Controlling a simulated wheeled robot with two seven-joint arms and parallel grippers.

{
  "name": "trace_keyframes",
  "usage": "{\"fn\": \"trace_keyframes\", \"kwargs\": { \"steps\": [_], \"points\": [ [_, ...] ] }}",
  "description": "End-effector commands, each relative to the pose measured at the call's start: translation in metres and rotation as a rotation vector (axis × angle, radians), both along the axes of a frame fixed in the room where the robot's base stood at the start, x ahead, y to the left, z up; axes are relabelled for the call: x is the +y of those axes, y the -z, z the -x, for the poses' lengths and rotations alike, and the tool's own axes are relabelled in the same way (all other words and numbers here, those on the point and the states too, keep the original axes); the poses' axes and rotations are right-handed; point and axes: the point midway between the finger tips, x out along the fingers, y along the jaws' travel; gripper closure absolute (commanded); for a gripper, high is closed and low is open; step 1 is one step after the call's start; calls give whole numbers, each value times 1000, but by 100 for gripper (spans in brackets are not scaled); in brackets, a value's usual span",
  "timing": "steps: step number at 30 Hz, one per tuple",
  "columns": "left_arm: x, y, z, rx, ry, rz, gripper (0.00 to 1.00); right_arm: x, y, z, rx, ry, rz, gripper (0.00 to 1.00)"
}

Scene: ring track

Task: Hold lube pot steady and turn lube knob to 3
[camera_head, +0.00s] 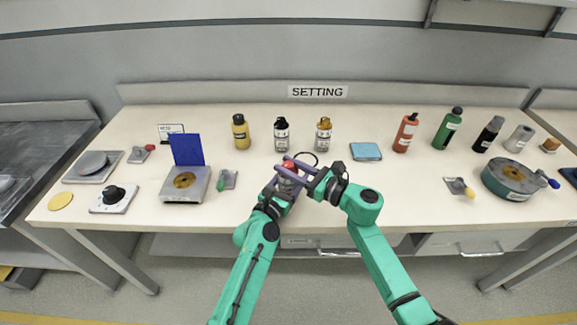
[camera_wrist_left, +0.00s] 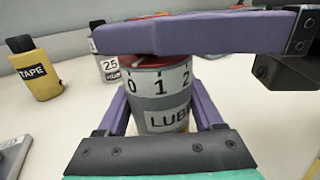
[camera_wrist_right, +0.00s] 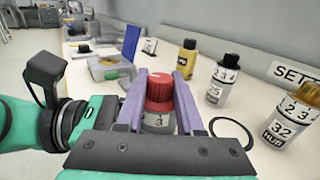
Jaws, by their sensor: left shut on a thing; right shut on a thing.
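The lube pot (camera_wrist_left: 163,115) is a grey cylinder with a white scale band reading 0, 1, 2 and a label starting "LUB". It stands upright near the table's front edge in the head view. My left gripper (camera_head: 284,184) is shut around the pot's body, its purple fingers on both sides in the left wrist view. The red lube knob (camera_wrist_right: 160,90) sits on top of the pot. My right gripper (camera_head: 290,168) is shut on the knob from the right, above the left gripper. In the right wrist view a 3 shows on the band below the knob.
Behind stand a yellow tape bottle (camera_head: 240,132), a black-capped bottle (camera_head: 281,135) and an orange-capped bottle (camera_head: 323,134). A thin black ring (camera_wrist_right: 232,132) lies near the pot. A scale with a blue panel (camera_head: 187,150) stands left.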

Motion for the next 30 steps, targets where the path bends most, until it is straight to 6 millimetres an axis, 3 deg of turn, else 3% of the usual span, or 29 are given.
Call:
{"fn": "trace_keyframes", "kwargs": {
  "steps": [15,30],
  "points": [
    [-2,1,1,1,3,0,97,0,1,-1,2,-421,4,100],
    [-3,0,1,0,7,-1,97,1,3,0,4,-601,5,100]
  ]
}}
